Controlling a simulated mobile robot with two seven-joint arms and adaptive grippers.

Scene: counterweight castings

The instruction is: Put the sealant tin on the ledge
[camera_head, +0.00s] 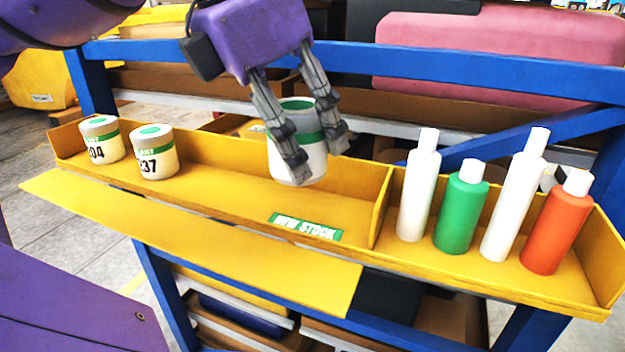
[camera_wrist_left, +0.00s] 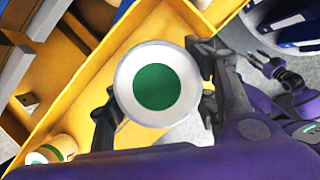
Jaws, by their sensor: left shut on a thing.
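My left gripper (camera_head: 310,160) is shut on a white sealant tin (camera_head: 297,158) with a green band and green lid spot. The tin also shows from above in the left wrist view (camera_wrist_left: 155,88), between the fingers. It is upright over the left compartment of the yellow ledge (camera_head: 225,190), behind the green NEW STOCK label (camera_head: 305,227). I cannot tell whether its base touches the floor of the ledge. My right gripper (camera_wrist_left: 268,67) shows small in the left wrist view, away from the ledge; its opening is unclear.
Two similar tins (camera_head: 101,140) (camera_head: 154,152) stand at the ledge's left end. A divider (camera_head: 381,207) separates off white bottles (camera_head: 418,190), a green bottle (camera_head: 461,210) and an orange bottle (camera_head: 556,225). A flat yellow panel (camera_head: 190,235) juts out in front. Blue rails (camera_head: 420,62) run behind.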

